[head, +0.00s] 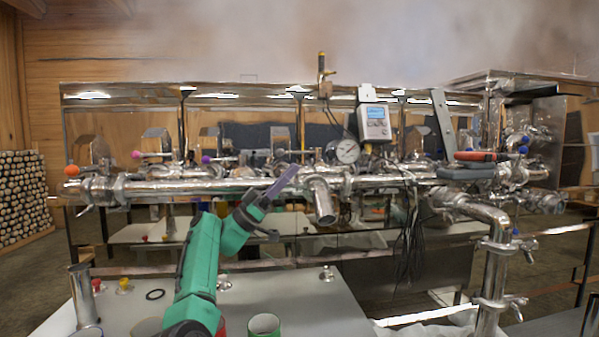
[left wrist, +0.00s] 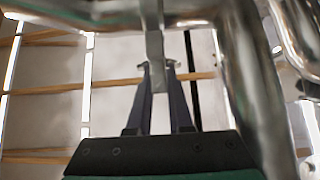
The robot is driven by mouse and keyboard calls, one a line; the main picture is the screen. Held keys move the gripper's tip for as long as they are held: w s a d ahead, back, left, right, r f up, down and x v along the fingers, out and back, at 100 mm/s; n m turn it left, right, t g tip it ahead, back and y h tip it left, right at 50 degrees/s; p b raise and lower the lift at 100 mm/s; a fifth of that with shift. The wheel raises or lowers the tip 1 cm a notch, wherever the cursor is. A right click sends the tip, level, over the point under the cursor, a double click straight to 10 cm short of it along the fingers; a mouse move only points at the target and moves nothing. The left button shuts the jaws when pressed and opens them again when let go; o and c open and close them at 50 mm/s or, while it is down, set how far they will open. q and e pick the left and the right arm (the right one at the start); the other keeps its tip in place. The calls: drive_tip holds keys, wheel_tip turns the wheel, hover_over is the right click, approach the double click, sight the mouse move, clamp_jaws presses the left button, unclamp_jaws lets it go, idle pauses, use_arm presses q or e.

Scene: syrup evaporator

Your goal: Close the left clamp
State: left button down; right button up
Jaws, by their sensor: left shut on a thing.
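My left gripper (head: 292,172) reaches up to the shiny horizontal pipe, near the open downward pipe stub (head: 322,200). In the left wrist view, its two dark fingers (left wrist: 159,66) are closed in on a narrow metal lever (left wrist: 155,50) that hangs between the tips. The lever looks like the left clamp's handle; the clamp's body is mostly hidden by the gripper and pipes, so I cannot tell how far it is closed. My right gripper is not in view.
A curved pipe (left wrist: 255,90) runs close along the right of the fingers. A dial gauge (head: 347,151) and grey digital box (head: 375,122) sit above the pipe. A white table (head: 290,300) with cups and small fittings is below.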

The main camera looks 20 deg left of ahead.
use_arm(q)
drive_tip(key=shift+a+f, duration=0.15)
drive_tip(key=shift+f, duration=0.05)
drive_tip(key=c, duration=0.8)
unclamp_jaws()
drive_tip(key=shift+s+a, duration=0.2)
drive_tip(key=shift+a, duration=0.05)
drive_tip(key=shift+f, duration=0.1)
drive_tip(key=s+a+b, duration=0.1)
drive_tip(key=a, duration=0.1)
drive_tip(key=s+a+f+b, duration=0.1)
drive_tip(key=shift+s+a, duration=0.2)
drive_tip(key=shift+a, duration=0.2)
drive_tip(key=s+a, duration=0.1)
drive_tip(key=a, duration=0.1)
drive_tip(key=s+a, duration=0.2)
drive_tip(key=s+a+b, duration=0.1)
drive_tip(key=a, duration=0.2)
drive_tip(key=shift+s+r, duration=0.25)
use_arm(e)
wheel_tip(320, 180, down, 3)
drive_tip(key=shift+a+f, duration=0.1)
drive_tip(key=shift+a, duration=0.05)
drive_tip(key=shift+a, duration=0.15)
